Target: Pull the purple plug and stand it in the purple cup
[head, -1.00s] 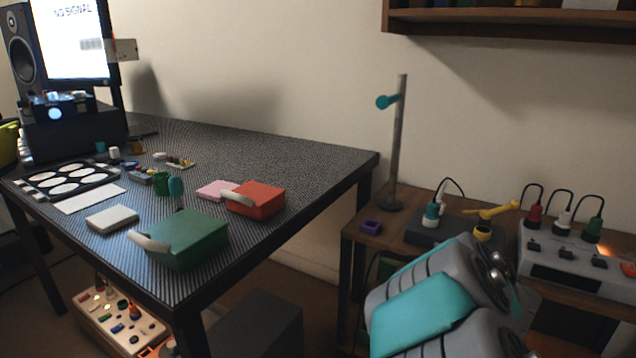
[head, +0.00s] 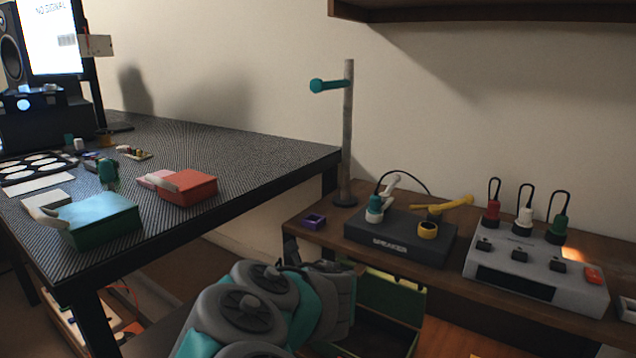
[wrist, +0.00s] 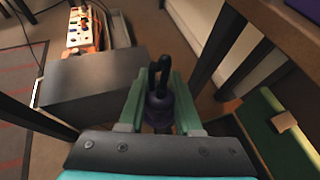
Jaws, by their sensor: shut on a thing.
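In the wrist view my gripper (wrist: 160,92) has green fingers shut on the purple plug (wrist: 158,110). The plug is dark purple, with a black cable loop sticking out beyond it. It is held clear above the floor, and its lower part is hidden between the fingers. My arm crosses the lower middle of the head view, below the cup. My gripper and the plug cannot be made out there.
A dark speaker box (head: 400,238) and a grey power strip (head: 535,270) with red, white and green plugs stand right of the cup. A post (head: 347,140) with a teal peg rises behind it. An open green box (head: 390,298) is below the shelf. The desk (head: 250,165) is left.

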